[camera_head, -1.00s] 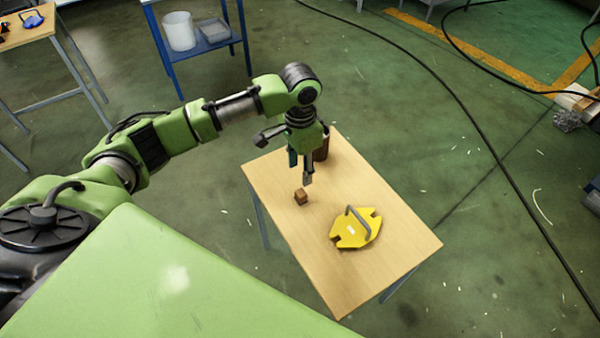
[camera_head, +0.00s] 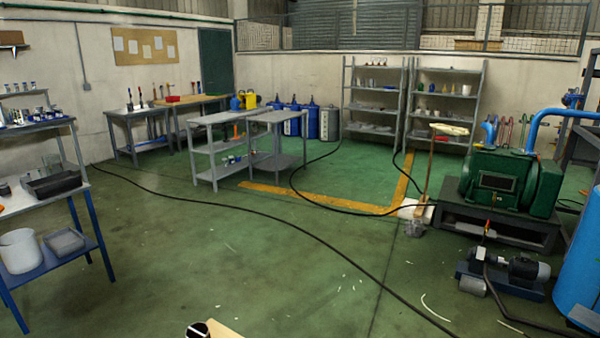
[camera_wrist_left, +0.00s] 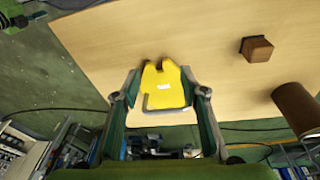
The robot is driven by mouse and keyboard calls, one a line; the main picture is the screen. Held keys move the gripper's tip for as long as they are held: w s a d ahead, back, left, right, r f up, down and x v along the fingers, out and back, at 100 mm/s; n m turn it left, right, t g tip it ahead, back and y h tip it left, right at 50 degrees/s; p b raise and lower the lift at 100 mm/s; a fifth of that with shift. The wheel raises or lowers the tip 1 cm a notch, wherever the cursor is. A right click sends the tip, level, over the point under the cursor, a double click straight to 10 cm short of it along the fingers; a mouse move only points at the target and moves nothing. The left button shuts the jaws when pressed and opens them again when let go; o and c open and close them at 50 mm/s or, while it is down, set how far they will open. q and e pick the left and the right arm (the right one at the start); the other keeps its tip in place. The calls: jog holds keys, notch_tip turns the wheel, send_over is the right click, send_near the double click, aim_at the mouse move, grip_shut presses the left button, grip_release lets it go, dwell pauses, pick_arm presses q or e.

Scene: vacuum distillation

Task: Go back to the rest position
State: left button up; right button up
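A small brown block (camera_wrist_left: 257,48) and a brown cylinder (camera_wrist_left: 297,108) are on the table to the right. In the head view only a pale corner of the table (camera_head: 222,329) shows at the bottom edge, and my left gripper is not visible there. My right gripper is not seen in either view.
In the head view, a blue-framed shelf (camera_head: 92,225) stands at the left. A green machine (camera_head: 508,180) on a dark stand and a blue tank (camera_head: 578,270) are at the right. A black cable (camera_head: 235,213) crosses the mostly open green floor.

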pick_arm(q)
jog(key=shift+n+t+h, duration=0.3)
jog(key=shift+n+t, duration=0.4)
jog(key=shift+n, duration=0.1)
jog(key=s, duration=0.2)
jog(key=s+d, duration=0.1)
jog(key=s, duration=0.3)
jog(key=shift+s+d+f, duration=0.15)
jog(key=shift+d+f, duration=0.1)
jog(key=shift+d, duration=0.1)
jog(key=s+a+n+y, duration=0.3)
jog(key=s+a+n, duration=0.1)
jog(key=s+a, duration=0.5)
notch_tip(320, 180, down, 27)
jog(key=s, duration=0.3)
jog(key=s+a+f+g, duration=0.1)
jog(key=s+a+f, duration=0.2)
jog(key=s+f, duration=1.1)
jog(key=shift+s+f+g, duration=0.4)
jog(key=shift+s, duration=0.7)
